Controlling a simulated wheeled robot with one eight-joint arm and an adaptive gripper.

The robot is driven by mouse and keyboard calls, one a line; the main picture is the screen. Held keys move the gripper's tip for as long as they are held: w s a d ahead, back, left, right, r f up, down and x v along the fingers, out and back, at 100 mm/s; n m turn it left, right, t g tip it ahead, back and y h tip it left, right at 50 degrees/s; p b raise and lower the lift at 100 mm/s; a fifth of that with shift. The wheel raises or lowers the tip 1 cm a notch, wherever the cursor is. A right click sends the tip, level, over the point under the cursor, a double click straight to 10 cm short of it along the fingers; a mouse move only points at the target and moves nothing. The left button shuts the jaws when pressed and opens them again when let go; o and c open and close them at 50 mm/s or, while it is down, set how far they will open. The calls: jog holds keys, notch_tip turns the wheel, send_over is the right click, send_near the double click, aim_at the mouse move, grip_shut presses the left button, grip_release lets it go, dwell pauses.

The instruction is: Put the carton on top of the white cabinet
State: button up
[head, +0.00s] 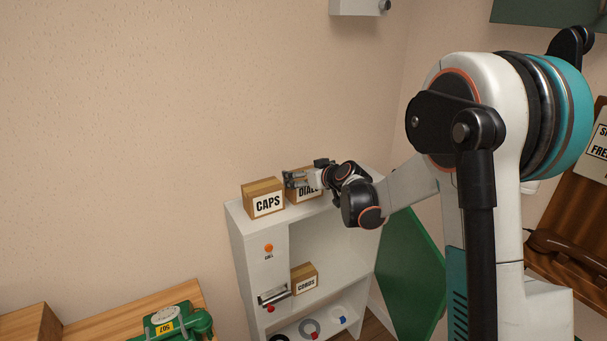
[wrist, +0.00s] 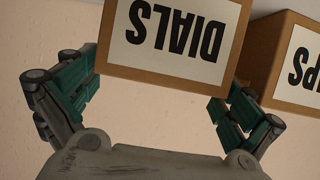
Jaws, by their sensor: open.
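The white cabinet (head: 261,243) stands against the wall in the head view. A brown DIALS carton (head: 304,197) sits on its top, partly hidden by my gripper (head: 297,179). A CAPS carton (head: 263,198) sits to its left on the same top. A CORDS carton (head: 305,277) stands on an inner shelf. In the wrist view my gripper (wrist: 160,92) is open, its fingers on either side of the DIALS carton (wrist: 176,42), whose label appears upside down. I cannot tell whether the fingers touch it. The CAPS carton (wrist: 292,65) shows at the right.
The cabinet front has an orange CALL button (head: 268,248). Rings lie on the bottom shelf, including a grey one (head: 309,329). A green panel (head: 410,270) stands right of the cabinet. A green phone (head: 175,322) sits on a wooden surface at lower left.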

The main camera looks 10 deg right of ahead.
jog(key=s+r+g+p, duration=0.1)
jog(key=s+r, duration=0.2)
jog(key=s, duration=0.6)
jog(key=s+a+r+m+g+h, duration=0.1)
jog(key=s+r, duration=0.2)
jog(key=s, duration=0.7)
jog(key=s+r+g+p, duration=0.1)
jog(key=s+r, duration=0.2)
jog(key=s, duration=0.6)
jog(key=s+d+f+m+g+h, duration=0.1)
jog(key=s+f, duration=0.1)
jog(key=s, duration=0.7)
jog(key=s+d+f+m+g+h, duration=0.1)
jog(key=s+f+h, duration=0.1)
jog(key=s, duration=0.7)
jog(key=shift+m+g, duration=0.3)
jog(key=shift+g, duration=0.1)
jog(key=shift+s+d, duration=0.1)
